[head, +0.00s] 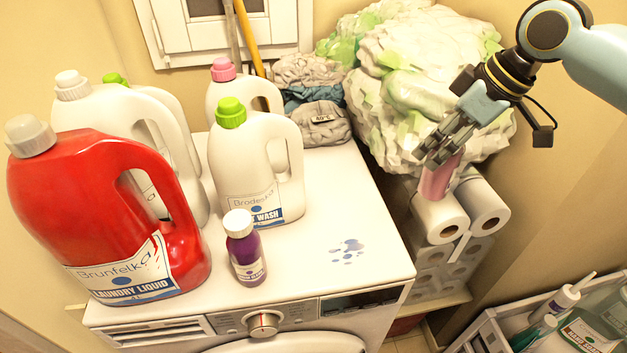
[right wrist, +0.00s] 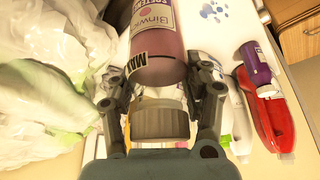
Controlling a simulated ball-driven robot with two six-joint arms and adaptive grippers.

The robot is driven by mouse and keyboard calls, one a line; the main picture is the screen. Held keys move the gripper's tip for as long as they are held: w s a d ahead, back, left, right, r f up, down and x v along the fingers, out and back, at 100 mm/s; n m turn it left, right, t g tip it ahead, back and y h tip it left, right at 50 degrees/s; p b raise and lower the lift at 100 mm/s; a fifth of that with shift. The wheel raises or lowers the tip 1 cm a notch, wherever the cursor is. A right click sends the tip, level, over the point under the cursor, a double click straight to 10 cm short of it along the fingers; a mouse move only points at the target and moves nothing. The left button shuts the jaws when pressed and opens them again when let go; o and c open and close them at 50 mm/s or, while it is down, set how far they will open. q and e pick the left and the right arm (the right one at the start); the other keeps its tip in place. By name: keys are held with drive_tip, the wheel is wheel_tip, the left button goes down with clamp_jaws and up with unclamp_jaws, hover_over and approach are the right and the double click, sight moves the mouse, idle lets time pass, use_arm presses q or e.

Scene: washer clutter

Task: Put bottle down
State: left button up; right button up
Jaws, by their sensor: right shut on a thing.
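My right gripper (head: 440,150) is shut on a pink bottle (head: 437,178), held in the air to the right of the washer, in front of the toilet rolls in the head view. In the right wrist view the fingers (right wrist: 160,84) sit on both sides of the bottle (right wrist: 155,45), near its wide cap (right wrist: 160,120). Its label and a "MAX" mark show there. The fingers hide part of the bottle. My left gripper is not in view.
The washer top (head: 345,205) is bare at its right half, around a blue paw-like mark (head: 348,250). A purple bottle (head: 246,255), a red jug (head: 95,220) and several white jugs stand left. Toilet rolls (head: 440,218) and a large bag (head: 410,85) lie right.

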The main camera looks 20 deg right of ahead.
drive_tip(key=a, duration=0.1)
drive_tip(key=a+f, duration=0.2)
drive_tip(key=a, duration=0.1)
drive_tip(key=shift+w+f, duration=0.1)
drive_tip(key=shift+w, duration=0.1)
drive_tip(key=a+f, duration=0.1)
drive_tip(key=a, duration=0.1)
drive_tip(key=a+f+p, duration=0.1)
drive_tip(key=a+f, duration=0.1)
drive_tip(key=a, duration=0.1)
drive_tip(key=w+a+f, duration=0.1)
drive_tip(key=a, duration=0.1)
drive_tip(key=shift+a+f, duration=0.2)
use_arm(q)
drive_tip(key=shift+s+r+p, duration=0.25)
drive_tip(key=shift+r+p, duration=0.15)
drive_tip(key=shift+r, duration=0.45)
use_arm(e)
drive_tip(key=shift+a+f, duration=0.1)
drive_tip(key=shift+f, duration=2.1)
drive_tip(key=shift+s, duration=0.1)
drive_tip(key=o, duration=1.4)
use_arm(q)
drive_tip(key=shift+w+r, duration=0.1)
use_arm(e)
drive_tip(key=v, duration=1.2)
